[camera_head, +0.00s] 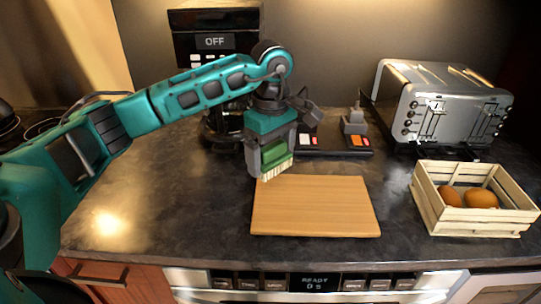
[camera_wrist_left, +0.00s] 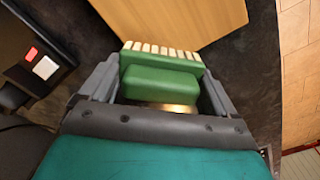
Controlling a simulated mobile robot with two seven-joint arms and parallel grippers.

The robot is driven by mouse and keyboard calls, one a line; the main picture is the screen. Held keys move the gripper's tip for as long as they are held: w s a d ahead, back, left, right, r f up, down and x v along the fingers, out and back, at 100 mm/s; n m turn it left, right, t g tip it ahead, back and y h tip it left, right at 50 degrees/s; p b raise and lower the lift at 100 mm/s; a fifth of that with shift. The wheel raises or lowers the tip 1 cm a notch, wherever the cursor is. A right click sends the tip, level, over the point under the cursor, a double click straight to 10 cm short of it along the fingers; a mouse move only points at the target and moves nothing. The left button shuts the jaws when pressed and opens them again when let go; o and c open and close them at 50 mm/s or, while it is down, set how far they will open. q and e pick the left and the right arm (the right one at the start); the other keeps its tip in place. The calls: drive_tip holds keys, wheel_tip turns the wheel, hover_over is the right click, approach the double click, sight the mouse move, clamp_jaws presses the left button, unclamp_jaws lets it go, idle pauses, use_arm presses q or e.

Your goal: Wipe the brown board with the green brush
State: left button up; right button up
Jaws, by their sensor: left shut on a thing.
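The brown board (camera_head: 315,208) lies flat on the dark counter near its front edge. My left gripper (camera_head: 270,152) is shut on the green brush (camera_head: 276,156), with the pale bristles pointing down. The brush is at the board's back left corner; I cannot tell whether the bristles touch it. In the left wrist view the brush (camera_wrist_left: 160,78) sits between the two fingers, and the board (camera_wrist_left: 175,18) shows just beyond the bristles. My right gripper is not in view.
A wooden crate (camera_head: 470,222) with brown round items stands right of the board. A silver toaster (camera_head: 445,105) is behind it. The counter left of the board is clear.

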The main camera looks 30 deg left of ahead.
sight(272, 145)
use_arm(q)
drive_tip(key=shift+r, duration=1.7)
